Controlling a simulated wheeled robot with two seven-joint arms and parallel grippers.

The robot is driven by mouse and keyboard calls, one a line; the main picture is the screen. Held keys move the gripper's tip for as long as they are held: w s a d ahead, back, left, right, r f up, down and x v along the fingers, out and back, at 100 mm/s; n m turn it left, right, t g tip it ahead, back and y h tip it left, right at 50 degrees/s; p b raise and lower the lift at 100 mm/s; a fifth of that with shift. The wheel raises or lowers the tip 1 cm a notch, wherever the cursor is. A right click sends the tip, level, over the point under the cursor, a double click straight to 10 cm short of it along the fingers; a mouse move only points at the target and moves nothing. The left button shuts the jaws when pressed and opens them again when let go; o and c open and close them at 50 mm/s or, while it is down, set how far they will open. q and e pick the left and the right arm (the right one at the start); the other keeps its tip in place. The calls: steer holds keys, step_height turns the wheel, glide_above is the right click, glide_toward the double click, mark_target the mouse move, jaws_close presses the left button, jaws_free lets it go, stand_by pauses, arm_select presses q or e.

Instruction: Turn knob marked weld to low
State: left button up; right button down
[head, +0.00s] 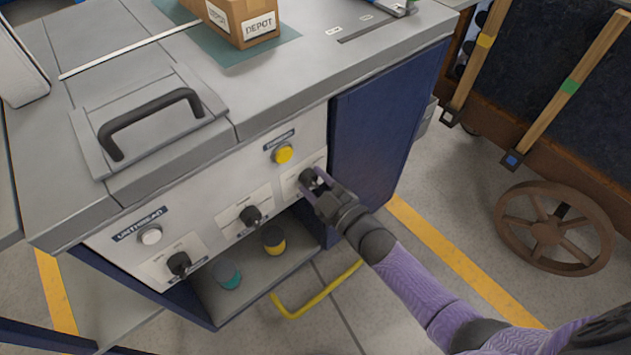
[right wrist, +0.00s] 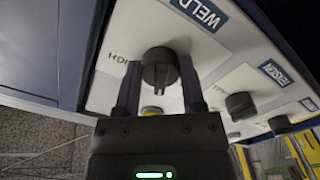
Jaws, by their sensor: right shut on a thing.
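The weld knob (right wrist: 160,68) is black and round, on a pale panel with a blue WELD label (right wrist: 206,13) and the word HIGH (right wrist: 126,58) beside it. In the head view the knob (head: 307,176) is the rightmost on the cabinet front, partly covered by my gripper. My right gripper (head: 313,186) is shut on it; in the right wrist view one finger of the gripper (right wrist: 160,85) stands on each side of the knob. Which way the knob points cannot be told clearly. My left gripper is not in view.
Two other black knobs (head: 250,216) (head: 179,263) sit left on the panel. A yellow button (head: 283,153) is close above my gripper, and a white button (head: 150,234) is further left. A shelf below holds small pots (head: 273,239).

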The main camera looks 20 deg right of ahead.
steer(key=n, duration=0.4)
steer(key=shift+n, duration=0.9)
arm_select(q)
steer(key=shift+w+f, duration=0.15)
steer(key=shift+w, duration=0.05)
arm_select(e)
steer(key=shift+n, duration=0.3)
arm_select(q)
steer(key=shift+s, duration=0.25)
arm_select(e)
steer(key=shift+n, duration=0.3)
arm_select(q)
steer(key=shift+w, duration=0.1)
arm_select(e)
steer(key=c, duration=0.5)
jaws_free()
steer(key=shift+c, duration=0.2)
steer(key=o, duration=0.4)
steer(key=shift+c, duration=0.2)
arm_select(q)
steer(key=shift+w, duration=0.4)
arm_select(e)
steer(key=shift+d+r, duration=0.1)
